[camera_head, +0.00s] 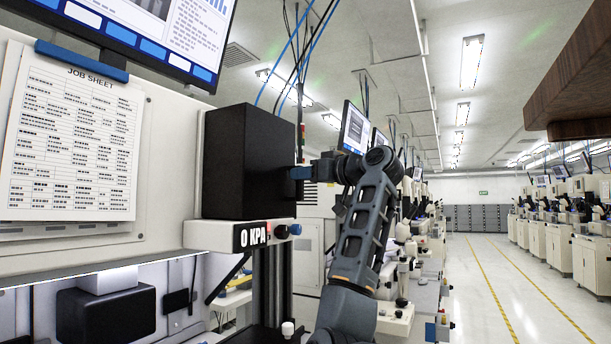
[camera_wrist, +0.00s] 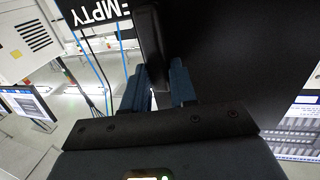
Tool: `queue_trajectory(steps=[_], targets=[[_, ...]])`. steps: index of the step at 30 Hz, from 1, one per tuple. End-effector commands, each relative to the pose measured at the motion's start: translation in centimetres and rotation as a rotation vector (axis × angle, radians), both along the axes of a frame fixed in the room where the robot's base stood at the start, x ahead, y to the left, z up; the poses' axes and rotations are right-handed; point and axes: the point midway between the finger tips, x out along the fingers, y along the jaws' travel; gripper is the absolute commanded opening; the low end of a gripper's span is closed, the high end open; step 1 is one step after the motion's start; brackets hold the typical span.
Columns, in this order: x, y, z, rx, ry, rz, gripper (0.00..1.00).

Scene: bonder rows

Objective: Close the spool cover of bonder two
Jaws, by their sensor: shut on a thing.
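The spool cover (camera_head: 247,160) is a black box-shaped hood standing on a pale ledge of the bonder in the head view. Its dark face (camera_wrist: 230,50) fills much of the wrist view. My gripper (camera_head: 300,173) is at the cover's right side. In the wrist view, the blue fingers of my gripper (camera_wrist: 163,85) are shut on a black upright handle (camera_wrist: 150,45) on the cover. The spool is hidden, and I cannot tell how far the cover stands from its closed position.
A job sheet (camera_head: 72,140) hangs on the bonder's pale panel, below a monitor (camera_head: 150,35). A brown block (camera_head: 575,80) juts in at upper right. The aisle (camera_head: 510,285) at right is clear.

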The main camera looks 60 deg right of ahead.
Motion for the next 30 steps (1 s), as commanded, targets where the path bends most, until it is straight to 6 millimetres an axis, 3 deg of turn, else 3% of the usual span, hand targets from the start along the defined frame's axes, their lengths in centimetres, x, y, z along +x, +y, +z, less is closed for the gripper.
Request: queue_trajectory(steps=[6,7,13,23,30], targets=[[-0.2,-0.4,0.0,0.0,-0.001,-0.01,0.0],[-0.2,-0.4,0.0,0.001,-0.001,-0.01,0.29],[-0.1,-0.3,0.0,0.0,0.0,-0.008,0.48],[-0.5,-0.1,-0.1,0.0,-0.001,-0.006,0.49],[-4.0,0.5,-0.3,-0.001,-0.002,-0.009,0.49]])
